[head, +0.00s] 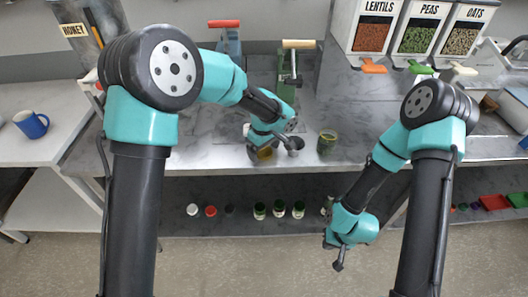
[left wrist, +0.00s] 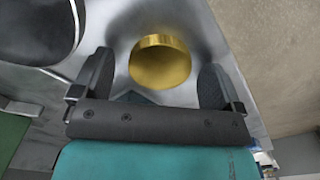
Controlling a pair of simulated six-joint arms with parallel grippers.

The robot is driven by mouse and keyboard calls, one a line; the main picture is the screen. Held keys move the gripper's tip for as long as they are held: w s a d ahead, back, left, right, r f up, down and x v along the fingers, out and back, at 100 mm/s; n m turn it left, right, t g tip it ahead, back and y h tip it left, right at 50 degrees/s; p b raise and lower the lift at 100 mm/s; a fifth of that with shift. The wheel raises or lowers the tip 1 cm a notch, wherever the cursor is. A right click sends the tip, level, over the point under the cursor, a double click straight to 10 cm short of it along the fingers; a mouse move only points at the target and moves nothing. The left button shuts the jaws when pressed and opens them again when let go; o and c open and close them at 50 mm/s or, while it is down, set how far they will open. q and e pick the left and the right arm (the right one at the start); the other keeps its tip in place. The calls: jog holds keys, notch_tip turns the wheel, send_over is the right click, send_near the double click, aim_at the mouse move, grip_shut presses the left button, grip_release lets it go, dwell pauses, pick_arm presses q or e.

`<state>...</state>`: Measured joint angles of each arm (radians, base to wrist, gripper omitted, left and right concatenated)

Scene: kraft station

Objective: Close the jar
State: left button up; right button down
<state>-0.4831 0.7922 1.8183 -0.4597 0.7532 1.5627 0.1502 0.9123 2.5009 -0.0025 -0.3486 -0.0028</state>
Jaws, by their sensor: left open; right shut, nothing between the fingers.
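A small green jar (head: 327,142) stands upright on the grey bench, right of my left gripper. Its top is too small to read clearly. A round gold lid (head: 265,153) lies on the bench by the front edge, partly hidden by my left gripper (head: 280,149). In the left wrist view the gold lid (left wrist: 160,62) sits between the spread fingers of my left gripper (left wrist: 157,82), with gaps on both sides. A large dark round shape cuts into that view's top left corner; I cannot tell what it is. My right gripper (head: 338,266) is shut and empty, hanging low before the bench.
Red-handled (head: 224,24) and cream-handled (head: 299,44) devices stand behind my left gripper. Dispensers of lentils (head: 371,35), peas (head: 417,38) and oats (head: 462,38) are at the back right. A blue mug (head: 32,124) is far left. Several small jars stand on the shelf below.

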pick_arm(q)
jog(key=shift+c, duration=0.4)
jog(key=c, duration=0.9)
